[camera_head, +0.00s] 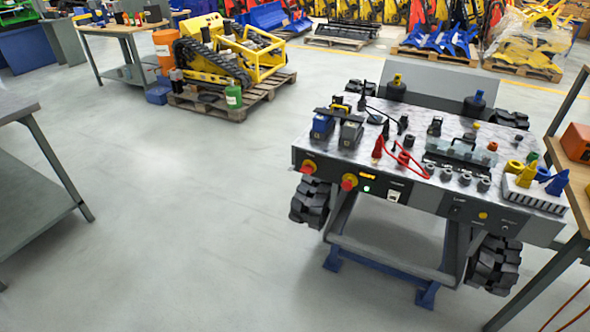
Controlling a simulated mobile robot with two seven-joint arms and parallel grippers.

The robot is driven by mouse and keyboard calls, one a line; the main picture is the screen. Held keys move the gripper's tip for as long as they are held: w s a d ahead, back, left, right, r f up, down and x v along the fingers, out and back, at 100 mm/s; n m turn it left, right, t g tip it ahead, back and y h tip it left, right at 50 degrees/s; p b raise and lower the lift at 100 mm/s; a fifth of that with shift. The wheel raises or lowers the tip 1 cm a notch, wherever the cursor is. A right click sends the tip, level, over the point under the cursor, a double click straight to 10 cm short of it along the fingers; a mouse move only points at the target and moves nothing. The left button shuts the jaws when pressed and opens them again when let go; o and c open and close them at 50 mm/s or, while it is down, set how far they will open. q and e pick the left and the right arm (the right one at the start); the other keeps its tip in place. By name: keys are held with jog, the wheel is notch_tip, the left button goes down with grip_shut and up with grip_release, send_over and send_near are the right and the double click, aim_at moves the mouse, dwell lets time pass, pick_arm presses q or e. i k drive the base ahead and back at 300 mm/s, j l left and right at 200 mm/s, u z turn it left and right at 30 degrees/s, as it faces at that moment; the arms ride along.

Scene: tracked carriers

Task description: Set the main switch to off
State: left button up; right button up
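A tracked carrier or test bench (420,203) with a dark front panel stands right of centre. At the panel's left end is a red knob on yellow (308,167). A second red knob on yellow (349,182) sits right of it. I cannot tell for sure which one is the main switch, nor its setting. A small green light (366,189) glows beside the second knob, and a white switch or socket (394,196) is further right. Neither of my grippers is in view.
Cables, connectors and batteries (336,127) crowd the bench top. Black tracks or wheels (310,203) stick out at its sides. A grey table (40,200) stands at the left, a wooden-topped table (575,180) at the right edge. The floor (190,220) between is clear.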

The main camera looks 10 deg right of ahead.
aim_at(307, 168)
jog(key=i+j, duration=0.15)
jog(key=j, duration=0.25)
jog(key=i+j+z, duration=0.1)
jog(key=j, duration=0.3)
jog(key=i+j, duration=0.15)
jog(key=j, duration=0.25)
jog(key=i+j, duration=0.15)
jog(key=j, duration=0.25)
jog(key=i+z, duration=0.1)
jog(key=i, duration=0.3)
